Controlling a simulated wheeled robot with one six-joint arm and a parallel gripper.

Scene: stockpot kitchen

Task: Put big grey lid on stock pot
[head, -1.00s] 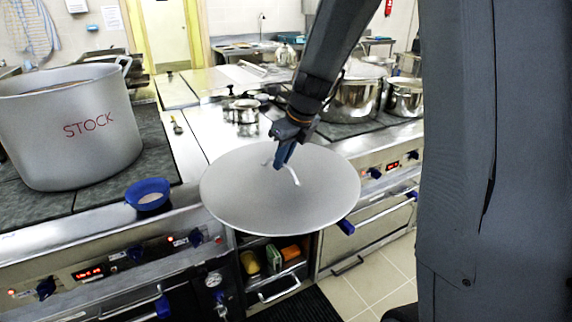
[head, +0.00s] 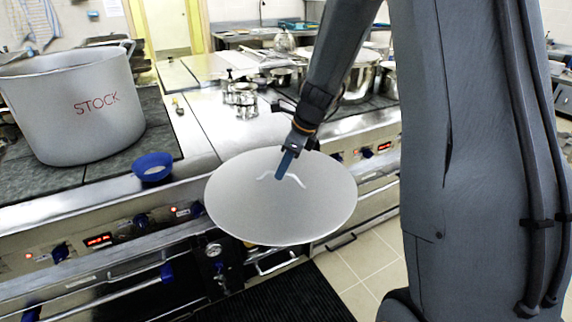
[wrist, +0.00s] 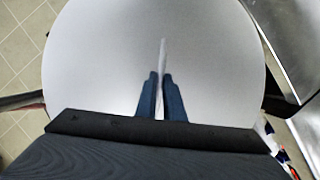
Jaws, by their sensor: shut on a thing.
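The big grey lid (head: 280,215) is a wide round disc with a thin arched handle on top. My gripper (head: 285,168) is shut on that handle and holds the lid in the air in front of the counter edge. In the wrist view the two blue fingers (wrist: 161,95) pinch the handle, and the lid (wrist: 95,60) fills most of the picture. The stock pot (head: 75,110), a large grey pot marked STOCK in red, stands at the left on the dark cooktop. Its top is uncovered, and the lid is to its right, apart from it.
A blue bowl (head: 153,167) sits on the cooktop's front edge between pot and lid. Small metal pots (head: 240,97) stand on the steel counter behind the lid. A large shiny pot (head: 361,80) stands further right. A black mat (head: 285,295) lies on the floor.

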